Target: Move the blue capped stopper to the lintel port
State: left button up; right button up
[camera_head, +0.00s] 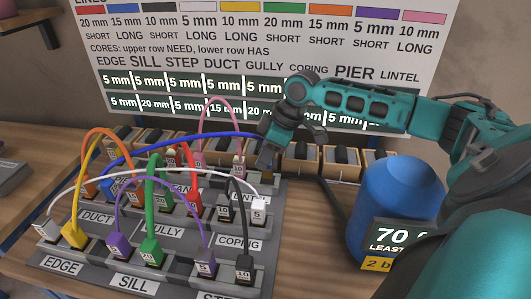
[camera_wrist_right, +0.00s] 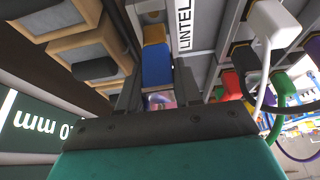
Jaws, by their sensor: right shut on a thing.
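My right gripper (camera_head: 268,158) is shut on the blue capped stopper (camera_wrist_right: 157,66), which shows as a blue block between the two fingers in the right wrist view. In the head view a blue cable (camera_head: 200,138) arches from the rear left of the board to this gripper. The LINTEL label (camera_wrist_right: 184,24) lies just beside the stopper in the wrist view, and partly shows in the head view (camera_head: 242,197) below the gripper. An orange-yellow piece (camera_wrist_right: 153,34) is just beyond the stopper. The port opening is hidden, so I cannot tell whether the stopper is seated. My left gripper is not in view.
The grey stepped board (camera_head: 108,268) carries several coloured plugs with arching cables close to the gripper. Wooden-framed blocks (camera_head: 301,157) line the back under the sign (camera_head: 270,45). A blue drum (camera_head: 395,195) with a display stands on the right.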

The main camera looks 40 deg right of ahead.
jog(key=shift+f, duration=1.1)
dwell(0.5)
jog(key=shift+a+f+b, duration=0.1)
jog(key=shift+f+b, duration=0.2)
jog(key=shift+f, duration=0.9)
